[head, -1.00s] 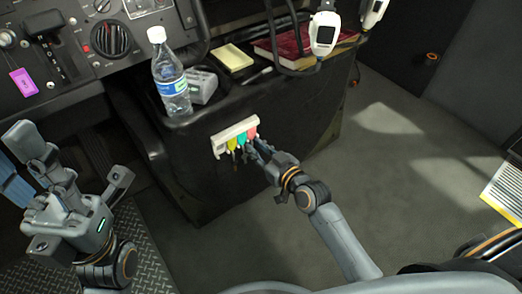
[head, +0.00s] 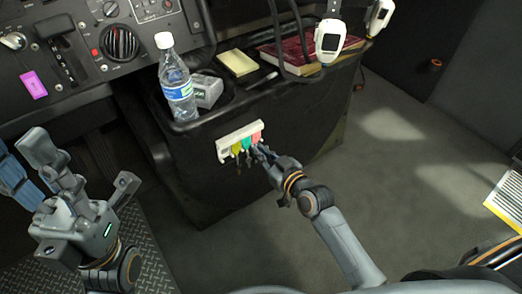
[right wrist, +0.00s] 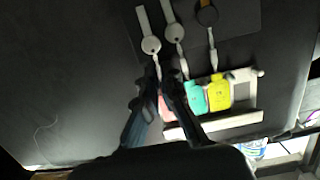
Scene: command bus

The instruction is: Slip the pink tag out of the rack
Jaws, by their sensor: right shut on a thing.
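The white rack (head: 240,131) is fixed to the front of the black console, and it also shows in the right wrist view (right wrist: 228,122). A yellow tag (right wrist: 219,92), a teal tag (right wrist: 194,97) and the pink tag (right wrist: 166,106) sit in it side by side. In the head view my right gripper (head: 259,151) is just below the rack. My left gripper (head: 82,163) is open and empty at the left, away from the rack.
A water bottle (head: 176,85), a grey box (head: 206,91), a yellow note pad (head: 238,63) and a red book (head: 293,50) stand on the console top. A white handset (head: 329,40) hangs above its right side.

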